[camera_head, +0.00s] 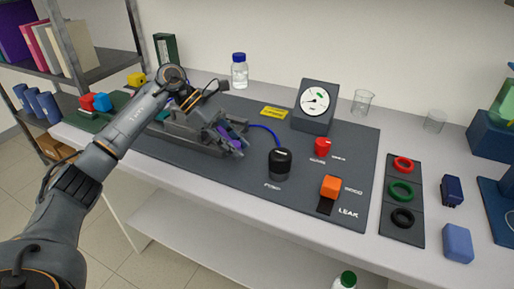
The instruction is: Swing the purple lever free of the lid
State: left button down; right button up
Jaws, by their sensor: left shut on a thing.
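The purple lever (236,131) shows in the head view on the right part of the grey membrane rig, left of the middle of the dark mat. The rig's grey body (190,143) is partly covered by my left arm and gripper. My left gripper (225,130) reaches in from the left and is shut on the purple lever, low over the rig. The lid is hard to make out behind the gripper. My right gripper does not show.
A blue tube runs from the rig toward a black pump bulb (280,162). A gauge box (314,105), a red knob (322,144) and an orange switch (330,187) stand to the right. Coloured rings (401,191) lie farther right. A shelf post stands at the left.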

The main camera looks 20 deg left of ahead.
pick_arm(q)
jog(key=shift+s+a+m+g, duration=0.35)
jog(key=shift+a+m+g, duration=0.15)
jog(key=shift+m, duration=0.1)
jog(key=shift+s+b, duration=0.1)
jog(key=shift+b, duration=0.2)
jog(key=shift+m, duration=0.3)
jog(key=shift+r, duration=0.1)
jog(key=c, duration=1.3)
grip_release()
jog(key=shift+a, duration=0.1)
jog(key=o, duration=0.3)
jog(key=shift+a, duration=0.15)
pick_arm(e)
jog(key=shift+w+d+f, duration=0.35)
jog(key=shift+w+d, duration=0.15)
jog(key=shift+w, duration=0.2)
pick_arm(q)
jog(key=v, duration=1.2)
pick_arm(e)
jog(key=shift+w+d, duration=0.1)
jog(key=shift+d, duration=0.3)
